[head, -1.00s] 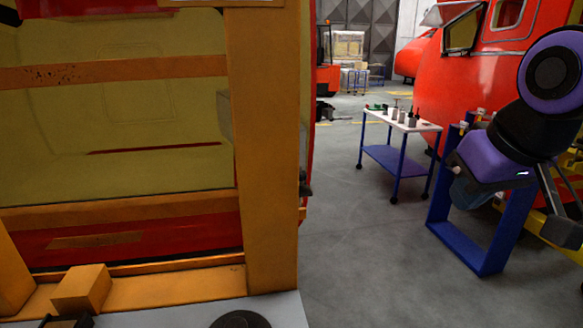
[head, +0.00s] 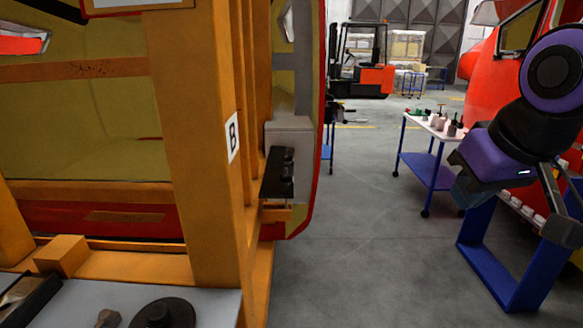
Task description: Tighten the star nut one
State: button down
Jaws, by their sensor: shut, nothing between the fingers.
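I cannot make out with certainty which part is star nut one. A round black disc-shaped part with a raised centre (head: 165,313) lies on a grey top at the bottom left, cut by the frame edge. A black fitting (head: 279,172) sits at a grey box on the orange frame's right side; its details are too small to tell. My purple and black arm hangs at the right. My gripper (head: 562,230) shows in part at its lower end near the right edge, shut and empty, well away from both parts.
An orange frame (head: 195,130) with a "B" label (head: 232,138) stands around the nosecone at left. A blue-legged cart (head: 428,168) with several small items, a blue stand (head: 500,278) and a red train body (head: 505,85) are at right. Grey floor (head: 370,240) is clear between. A forklift (head: 365,65) stands behind.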

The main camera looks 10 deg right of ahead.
aim_at(287, 159)
jog(key=l+u, duration=0.1)
jog(key=l, duration=0.25)
jog(key=i+l, duration=0.2)
jog(key=i, duration=0.25)
jog(key=i+l, duration=0.25)
jog(key=i, duration=0.25)
jog(key=i+l+u, duration=0.1)
jog(key=i, duration=0.35)
jog(key=i+l, duration=0.65)
jog(key=i, duration=0.25)
jog(key=j+u, duration=0.05)
